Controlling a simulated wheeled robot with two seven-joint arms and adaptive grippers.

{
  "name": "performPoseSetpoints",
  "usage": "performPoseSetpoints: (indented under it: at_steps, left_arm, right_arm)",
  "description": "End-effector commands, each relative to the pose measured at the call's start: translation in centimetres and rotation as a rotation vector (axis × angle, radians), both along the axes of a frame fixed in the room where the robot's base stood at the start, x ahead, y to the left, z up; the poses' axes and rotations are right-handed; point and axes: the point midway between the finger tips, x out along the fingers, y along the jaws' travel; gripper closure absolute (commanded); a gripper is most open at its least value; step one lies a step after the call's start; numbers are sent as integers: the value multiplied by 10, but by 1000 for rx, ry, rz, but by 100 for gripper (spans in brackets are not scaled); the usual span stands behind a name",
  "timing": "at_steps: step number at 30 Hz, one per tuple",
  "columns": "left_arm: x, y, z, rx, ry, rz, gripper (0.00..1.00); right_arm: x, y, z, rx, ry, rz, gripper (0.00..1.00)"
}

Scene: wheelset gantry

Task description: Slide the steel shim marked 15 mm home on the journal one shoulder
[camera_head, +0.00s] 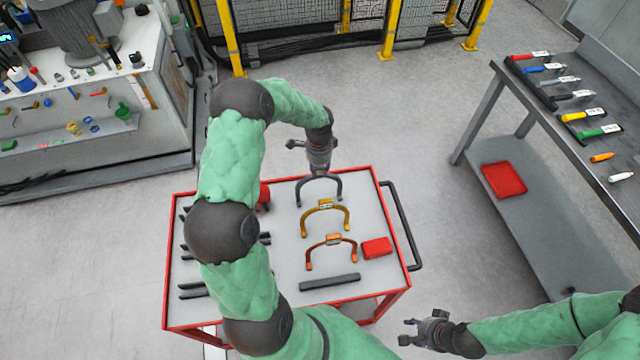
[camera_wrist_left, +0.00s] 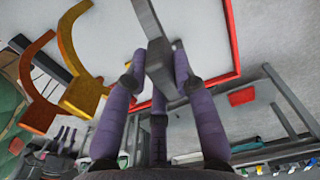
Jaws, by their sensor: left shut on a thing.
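A grey horseshoe-shaped steel shim (camera_head: 339,187) is at the far end of the red-edged cart, its open side towards the near side. My left gripper (camera_head: 318,172) is shut on the top of its arch. In the left wrist view, the purple fingers (camera_wrist_left: 153,82) close around the grey shim (camera_wrist_left: 150,32). I cannot read its marking, nor tell whether it touches the cart top. A yellow shim (camera_head: 344,212) and an orange shim (camera_head: 348,247) lie nearer on the cart. My right gripper (camera_head: 410,331) is open and empty, at the lower right beside the cart. No journal shoulder is identifiable.
The cart (camera_head: 290,281) also carries a red block (camera_head: 376,248), a dark bar (camera_head: 330,282) and dark slotted holders at left. A bench (camera_head: 540,88) with coloured tools stands at right, a workbench (camera_head: 100,100) at left. Yellow-posted fencing is behind. Open floor lies between.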

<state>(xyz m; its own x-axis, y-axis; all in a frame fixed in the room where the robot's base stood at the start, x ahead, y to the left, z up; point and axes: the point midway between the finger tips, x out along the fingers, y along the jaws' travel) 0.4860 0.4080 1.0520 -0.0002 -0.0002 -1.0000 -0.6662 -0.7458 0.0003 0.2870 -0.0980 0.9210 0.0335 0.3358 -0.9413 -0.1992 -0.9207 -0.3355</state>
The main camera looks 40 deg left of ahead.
Motion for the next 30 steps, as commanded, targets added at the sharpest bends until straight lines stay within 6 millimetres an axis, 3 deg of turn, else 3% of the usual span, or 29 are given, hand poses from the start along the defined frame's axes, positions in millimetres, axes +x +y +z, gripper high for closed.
performPoseSetpoints:
  at_steps: [30]
  left_arm:
    - [1,0,64,1,-1,0,100]
  right_arm:
    - [0,0,38,0,0,0,60]
